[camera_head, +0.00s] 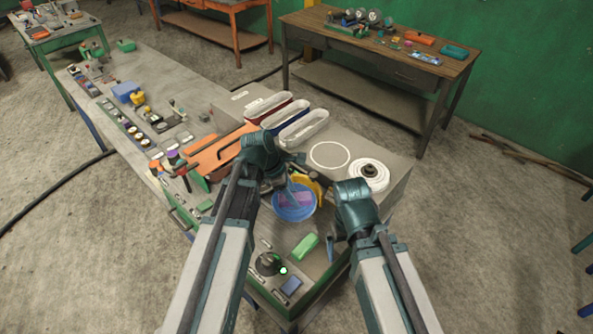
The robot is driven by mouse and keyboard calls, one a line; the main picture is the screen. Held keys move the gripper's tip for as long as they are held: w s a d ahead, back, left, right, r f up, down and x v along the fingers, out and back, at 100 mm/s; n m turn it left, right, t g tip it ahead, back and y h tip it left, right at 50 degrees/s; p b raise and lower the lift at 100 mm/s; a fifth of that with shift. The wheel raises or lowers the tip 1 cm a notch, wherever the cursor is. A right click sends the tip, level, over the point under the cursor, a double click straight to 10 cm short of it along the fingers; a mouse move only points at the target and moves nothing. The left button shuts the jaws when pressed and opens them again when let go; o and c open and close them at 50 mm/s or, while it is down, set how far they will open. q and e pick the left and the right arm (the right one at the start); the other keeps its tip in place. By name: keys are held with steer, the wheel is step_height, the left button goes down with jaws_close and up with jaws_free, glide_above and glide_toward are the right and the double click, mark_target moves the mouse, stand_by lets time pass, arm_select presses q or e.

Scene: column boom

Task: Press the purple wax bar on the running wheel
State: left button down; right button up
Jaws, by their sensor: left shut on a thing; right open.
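A purple wax bar (292,199) shows against a round blue wheel or dish (296,215) at the bench's near end; I cannot tell which this is. My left gripper (286,190) is at the bar, shut, and seems to hold it. Whether the bar touches the blue round surface is unclear. A white layered wheel (369,174) with a dark hub lies flat to the right. My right gripper (333,247) is open and empty, low, right of a green bar (306,247).
A dark knob (268,263) and a lit green lamp (283,271) sit at the near edge. Long white-rimmed trays (304,128) and a white ring (329,155) lie beyond. An orange tray (208,157) is at left. A wooden table (387,55) stands behind.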

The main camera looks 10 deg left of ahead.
mark_target(298, 214)
arm_select(q)
steer(key=shift+w+r, duration=0.15)
steer(key=shift+w, duration=0.2)
steer(key=shift+s, duration=0.1)
steer(key=shift+f+b, duration=0.75)
step_height(298, 214, down, 4)
steer(key=b, duration=0.4)
steer(key=shift+f, duration=0.2)
steer(key=shift+f+b, duration=0.6)
steer(key=shift+b, duration=0.25)
stand_by(2.6)
steer(key=shift+r, duration=0.1)
step_height(298, 214, up, 8)
steer(key=p, duration=0.8)
